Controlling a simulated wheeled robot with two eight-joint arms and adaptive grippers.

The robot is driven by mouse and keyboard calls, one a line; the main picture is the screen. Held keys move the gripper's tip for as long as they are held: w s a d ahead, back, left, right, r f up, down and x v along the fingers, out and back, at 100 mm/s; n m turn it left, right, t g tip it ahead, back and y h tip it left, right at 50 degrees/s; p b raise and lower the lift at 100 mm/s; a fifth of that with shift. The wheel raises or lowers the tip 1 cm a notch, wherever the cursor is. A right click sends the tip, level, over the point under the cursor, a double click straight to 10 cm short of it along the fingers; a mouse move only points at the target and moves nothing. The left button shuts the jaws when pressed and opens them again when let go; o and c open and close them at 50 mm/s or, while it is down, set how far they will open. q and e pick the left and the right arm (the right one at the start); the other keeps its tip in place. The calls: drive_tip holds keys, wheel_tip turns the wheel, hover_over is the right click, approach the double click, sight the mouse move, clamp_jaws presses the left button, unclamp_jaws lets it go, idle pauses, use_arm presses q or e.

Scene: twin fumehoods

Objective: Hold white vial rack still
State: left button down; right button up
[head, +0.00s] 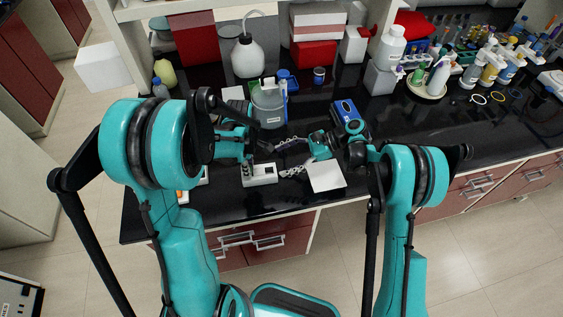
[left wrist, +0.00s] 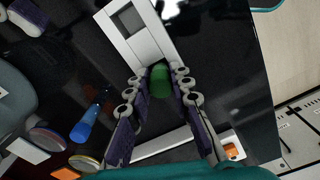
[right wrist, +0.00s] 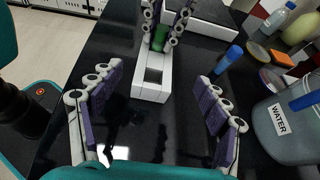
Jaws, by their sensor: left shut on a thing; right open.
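The white vial rack (head: 262,177) lies on the black bench top. It also shows in the right wrist view (right wrist: 150,92) and the left wrist view (left wrist: 122,42), with an empty square slot at its near end. A green vial (left wrist: 160,82) is at the rack's other end; its lower part is hidden. My left gripper (right wrist: 160,30) is shut on this vial, one finger on each side. My right gripper (right wrist: 158,74) is open, its fingers spread wide either side of the rack's free end and not touching it.
A grey bucket marked WATER (right wrist: 292,125) stands close to my right gripper. A blue-capped item (right wrist: 229,60) lies near the rack. A white square plate (head: 326,176) and a blue box (head: 347,114) are to the right. Bottles stand farther back.

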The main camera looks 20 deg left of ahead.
sight(256, 172)
drive_tip(key=shift+s+a+f+g, duration=0.15)
drive_tip(key=shift+a+f, duration=0.05)
drive_tip(key=shift+f, duration=0.15)
drive_tip(key=shift+s+a+f+g, duration=0.1)
drive_tip(key=shift+a+f+g, duration=0.1)
drive_tip(key=shift+f, duration=0.15)
drive_tip(key=shift+s+a+f, duration=0.2)
drive_tip(key=shift+a, duration=0.05)
drive_tip(key=x, duration=1.1)
drive_tip(key=shift+a+r, duration=0.1)
drive_tip(key=shift+a, duration=0.15)
drive_tip(key=shift+c, duration=0.3)
drive_tip(key=c, duration=1.2)
drive_tip(key=o, duration=1)
drive_tip(key=c, duration=0.7)
